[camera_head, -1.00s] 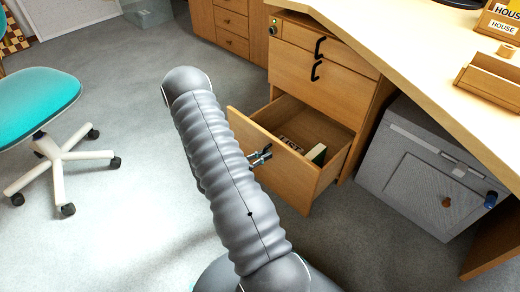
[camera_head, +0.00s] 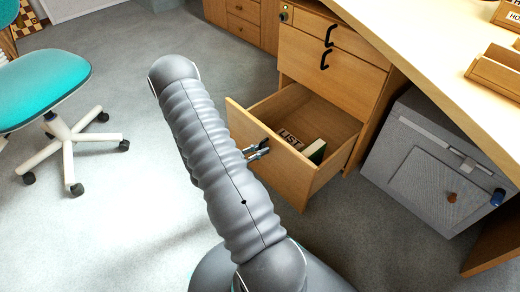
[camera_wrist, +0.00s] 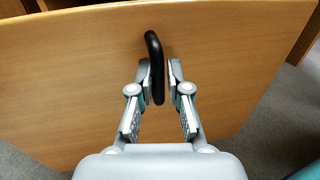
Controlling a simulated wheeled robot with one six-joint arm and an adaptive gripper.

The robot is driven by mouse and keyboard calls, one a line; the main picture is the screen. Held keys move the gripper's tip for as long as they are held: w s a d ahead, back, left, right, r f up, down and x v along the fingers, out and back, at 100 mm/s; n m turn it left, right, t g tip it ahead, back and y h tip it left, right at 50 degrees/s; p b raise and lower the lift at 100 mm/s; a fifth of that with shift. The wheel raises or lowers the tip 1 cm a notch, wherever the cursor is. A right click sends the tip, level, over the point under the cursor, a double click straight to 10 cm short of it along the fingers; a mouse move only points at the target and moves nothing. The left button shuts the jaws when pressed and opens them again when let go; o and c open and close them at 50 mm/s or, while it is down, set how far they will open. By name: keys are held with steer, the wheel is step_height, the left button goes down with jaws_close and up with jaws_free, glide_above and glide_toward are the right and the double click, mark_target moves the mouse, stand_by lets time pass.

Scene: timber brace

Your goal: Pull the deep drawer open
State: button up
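The deep drawer (camera_head: 262,164) is the bottom drawer of the wooden desk pedestal and stands well open. Its wooden front fills much of the wrist view (camera_wrist: 80,85). A LIST item (camera_head: 290,138) and a green-and-cream box or book (camera_head: 315,151) lie inside. The black handle (camera_wrist: 155,60) runs upright in the wrist view, between the fingers of my gripper (camera_wrist: 160,78). The fingers are closed around the handle, with its upper end showing above them. In the head view my gripper (camera_head: 256,152) is at the drawer front, and my arm hides part of the area beside it.
The upper drawers (camera_head: 325,70) are shut, with black handles. A grey cabinet (camera_head: 425,165) stands under the desktop (camera_head: 425,45) at right. A teal swivel chair (camera_head: 45,90) stands at left. Grey floor is clear between chair and drawer.

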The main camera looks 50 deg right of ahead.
steer(key=shift+o, duration=1.1)
steer(key=shift+w+a, duration=0.1)
steer(key=shift+a, duration=0.05)
steer(key=v, duration=1.1)
steer(key=shift+a, duration=0.4)
